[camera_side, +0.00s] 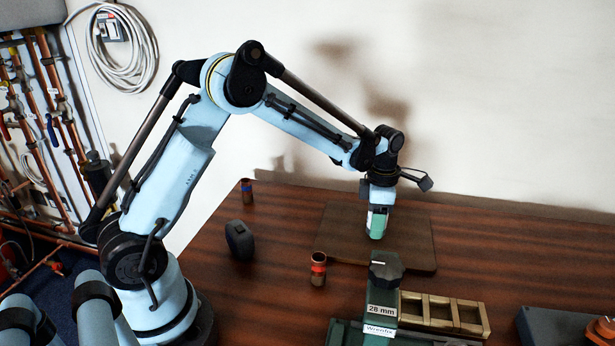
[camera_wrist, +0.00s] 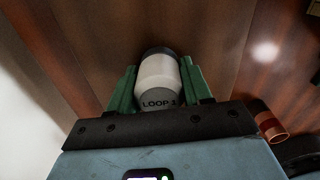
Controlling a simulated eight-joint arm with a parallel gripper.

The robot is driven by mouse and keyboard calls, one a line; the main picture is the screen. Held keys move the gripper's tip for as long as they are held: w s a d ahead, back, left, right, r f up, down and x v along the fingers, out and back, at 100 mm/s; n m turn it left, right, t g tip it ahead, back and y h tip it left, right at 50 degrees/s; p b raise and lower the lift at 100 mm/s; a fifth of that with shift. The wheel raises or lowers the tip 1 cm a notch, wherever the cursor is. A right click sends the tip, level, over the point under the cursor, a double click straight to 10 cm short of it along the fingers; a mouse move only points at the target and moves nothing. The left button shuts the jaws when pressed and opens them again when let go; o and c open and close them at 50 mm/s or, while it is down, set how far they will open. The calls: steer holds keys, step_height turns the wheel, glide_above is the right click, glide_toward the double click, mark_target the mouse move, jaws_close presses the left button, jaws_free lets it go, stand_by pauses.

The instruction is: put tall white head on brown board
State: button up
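The tall white head (camera_wrist: 158,82), with a dark far end and the label "LOOP 1", sits between the two green fingers of my gripper (camera_wrist: 158,88) in the wrist view. The fingers press against both its sides, so my gripper is shut on it. In the side view my gripper (camera_side: 377,224) points down over the brown board (camera_side: 412,245), and the fingers hide most of the head. The board is a flat, dark slab on the table. I cannot tell whether the head touches it.
A red-banded copper piece (camera_side: 318,269) stands left of the board's front corner. A blue-banded one (camera_side: 247,191) and a black block (camera_side: 239,240) stand farther left. A green "28 mm" fixture (camera_side: 384,290) and a wooden rack (camera_side: 445,313) are in front. The table right of the board is clear.

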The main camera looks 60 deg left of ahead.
steer(key=o, duration=0.4)
step_height(320, 180, up, 12)
steer(key=shift+f, duration=0.15)
steer(key=shift+s+r, duration=0.15)
steer(key=shift+r, duration=0.3)
steer(key=shift+s+d+f+m+t, duration=0.1)
steer(key=shift+s+d+m+t, duration=0.75)
steer(key=shift+s+m, duration=2.95)
steer(key=shift+s+d+f+m+t, duration=0.1)
steer(key=shift+s+m+t, duration=1.65)
steer(key=shift+m, duration=3.8)
steer(key=shift+s+d+m+t, duration=0.5)
steer(key=shift+s+m+t, duration=0.5)
steer(key=shift+s+m, duration=2.9)
